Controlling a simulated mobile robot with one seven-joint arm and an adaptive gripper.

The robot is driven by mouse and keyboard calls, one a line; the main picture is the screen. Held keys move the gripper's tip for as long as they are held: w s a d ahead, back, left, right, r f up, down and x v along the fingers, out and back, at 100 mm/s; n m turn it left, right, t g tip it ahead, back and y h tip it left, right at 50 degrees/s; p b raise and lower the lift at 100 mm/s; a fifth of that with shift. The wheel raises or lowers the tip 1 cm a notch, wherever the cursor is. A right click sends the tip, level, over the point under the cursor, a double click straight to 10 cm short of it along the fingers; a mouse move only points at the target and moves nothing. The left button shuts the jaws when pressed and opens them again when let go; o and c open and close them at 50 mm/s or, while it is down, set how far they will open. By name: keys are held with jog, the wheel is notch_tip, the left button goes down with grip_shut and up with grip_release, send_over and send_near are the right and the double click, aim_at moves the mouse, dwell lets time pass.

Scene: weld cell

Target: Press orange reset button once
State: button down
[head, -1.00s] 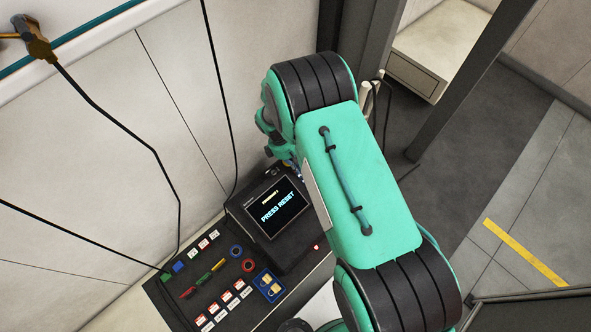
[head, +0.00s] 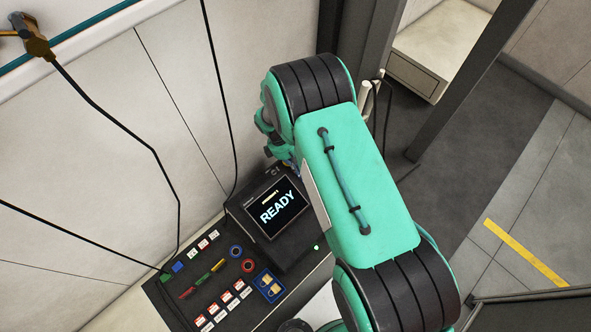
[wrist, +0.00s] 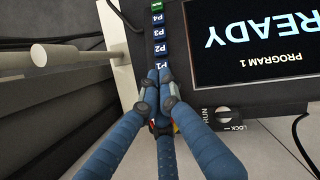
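The control box screen (head: 278,207) reads READY in the head view. In the wrist view the same screen (wrist: 250,38) appears upside down, with PROGRAM 1 on it. My gripper (wrist: 159,76) has its blue fingers together, with the tips at the lower end of the button column, by the blue P1 button (wrist: 162,65). I see nothing held between the fingers. The orange reset button cannot be clearly made out; a small patch of red and yellow shows between the fingers. In the head view my arm hides the gripper's tips.
A green button (wrist: 157,5) tops the column. A RUN/LOCK key switch (wrist: 224,118) sits right of my fingers. A white post with a bar (wrist: 75,55) stands close on the left. A tool board (head: 160,292) with coloured items lies beside the box.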

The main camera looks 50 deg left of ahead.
dwell(0.4)
jog(key=shift+d+r+p, duration=0.4)
jog(key=shift+r+p, duration=0.05)
jog(key=shift+r, duration=0.3)
jog(key=shift+r, duration=0.1)
jog(key=r+p, duration=0.1)
jog(key=d+r+p, duration=0.1)
jog(key=r, duration=0.1)
jog(key=d+r, duration=0.1)
jog(key=shift+d+r+p, duration=0.1)
jog(key=shift+r+p, duration=0.05)
jog(key=shift+p, duration=0.25)
dwell(0.9)
